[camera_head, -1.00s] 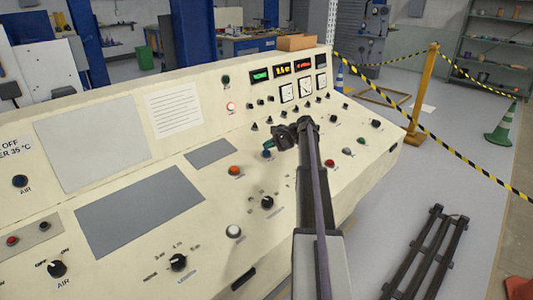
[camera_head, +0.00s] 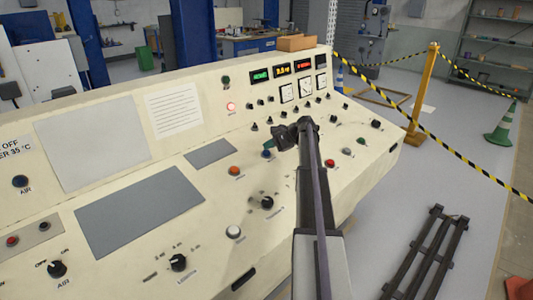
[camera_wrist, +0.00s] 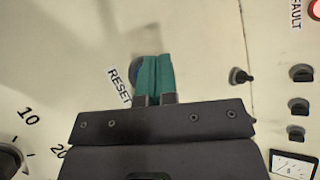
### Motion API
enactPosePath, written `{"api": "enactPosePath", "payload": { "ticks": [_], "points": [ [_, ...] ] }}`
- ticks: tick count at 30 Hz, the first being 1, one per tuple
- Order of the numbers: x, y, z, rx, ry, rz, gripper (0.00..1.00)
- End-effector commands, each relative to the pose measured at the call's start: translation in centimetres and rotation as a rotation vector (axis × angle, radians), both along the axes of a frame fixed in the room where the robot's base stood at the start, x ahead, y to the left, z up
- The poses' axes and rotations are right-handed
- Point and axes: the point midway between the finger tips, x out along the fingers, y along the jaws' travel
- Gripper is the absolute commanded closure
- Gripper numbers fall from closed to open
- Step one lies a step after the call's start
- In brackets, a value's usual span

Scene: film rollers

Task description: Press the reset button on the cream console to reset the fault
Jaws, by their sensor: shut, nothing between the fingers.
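The cream console (camera_head: 215,218) fills the middle and left of the head view. The reset button is a blue round button (camera_head: 266,154) just below my fingertips in the head view. In the wrist view its dark blue edge (camera_wrist: 134,70) shows at the left of my fingers, beside the RESET label (camera_wrist: 119,86); the rest of it is hidden behind them. My gripper (camera_head: 268,146) has teal fingers, which also show in the wrist view (camera_wrist: 155,60), shut together and empty. They are over or very near the button; I cannot tell whether they touch it.
A red lamp (camera_head: 231,107) is lit on the console's upper panel, and part of a FAULT label (camera_wrist: 296,14) shows in the wrist view. An orange button (camera_head: 234,171), a white button (camera_head: 233,232) and a black knob (camera_head: 267,202) lie nearby. Small switches stand behind my gripper.

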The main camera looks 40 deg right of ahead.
Motion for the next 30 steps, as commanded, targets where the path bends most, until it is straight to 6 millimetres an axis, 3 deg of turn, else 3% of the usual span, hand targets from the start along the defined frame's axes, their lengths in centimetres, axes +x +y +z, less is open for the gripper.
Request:
{"api": "enactPosePath", "payload": {
  "ticks": [30],
  "points": [
    [0.2,0.03,-0.89,0.0,0.0,0.0,1.0]
  ]
}}
